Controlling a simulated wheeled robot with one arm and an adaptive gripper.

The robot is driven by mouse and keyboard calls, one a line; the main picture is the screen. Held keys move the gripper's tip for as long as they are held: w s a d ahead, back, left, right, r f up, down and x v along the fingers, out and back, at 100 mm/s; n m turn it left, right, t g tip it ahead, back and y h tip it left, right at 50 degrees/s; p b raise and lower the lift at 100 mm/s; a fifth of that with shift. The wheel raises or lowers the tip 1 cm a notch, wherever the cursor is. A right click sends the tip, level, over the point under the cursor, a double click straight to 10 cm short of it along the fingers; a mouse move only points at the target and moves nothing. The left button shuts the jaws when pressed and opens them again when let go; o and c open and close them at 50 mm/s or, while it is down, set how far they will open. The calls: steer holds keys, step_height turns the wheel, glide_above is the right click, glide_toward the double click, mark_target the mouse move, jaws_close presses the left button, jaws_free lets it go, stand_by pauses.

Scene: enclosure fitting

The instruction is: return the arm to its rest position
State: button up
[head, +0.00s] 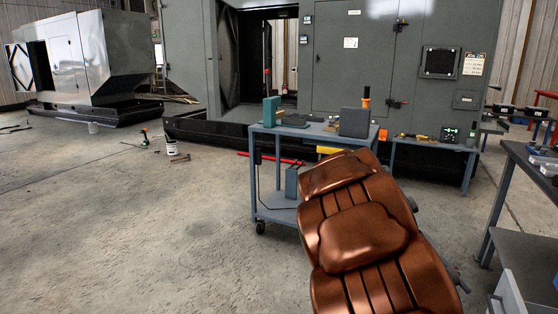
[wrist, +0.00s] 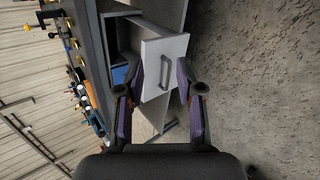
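My gripper (wrist: 159,80) shows in the wrist view, with its two purple and black fingers spread apart. It is open, and nothing is held between the fingers. Beyond the fingertips is a pale drawer front (wrist: 157,45) with a dark handle (wrist: 162,72), seen sideways. The drawer stands out from a grey bench (wrist: 95,35). I cannot tell how far the fingertips are from the handle. My gripper does not show in the head view.
In the head view, a brown padded seat (head: 361,236) fills the lower middle, before a grey-blue cart (head: 268,187). A workbench (head: 527,158) stands at the right edge. Large grey enclosures (head: 350,60) stand behind. A white bucket (head: 172,148) and loose tools lie on the floor. The left floor is mostly clear.

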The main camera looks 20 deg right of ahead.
steer(key=s+a+r+n+t+y+p, duration=0.1)
steer(key=s+a+r+n+y+p, duration=0.1)
steer(key=a+p, duration=0.4)
steer(key=s+a+r+n+t+y+p, duration=0.2)
steer(key=s+a+r+p, duration=0.3)
steer(key=a, duration=0.8)
steer(key=s+a+r+n+t+y+p, duration=0.2)
steer(key=s+a+r+n+y+p, duration=0.1)
steer(key=a+p, duration=0.4)
steer(key=s+a+r, duration=0.1)
steer(key=a, duration=0.1)
steer(key=shift+s+a, duration=0.35)
steer(key=shift+d, duration=0.1)
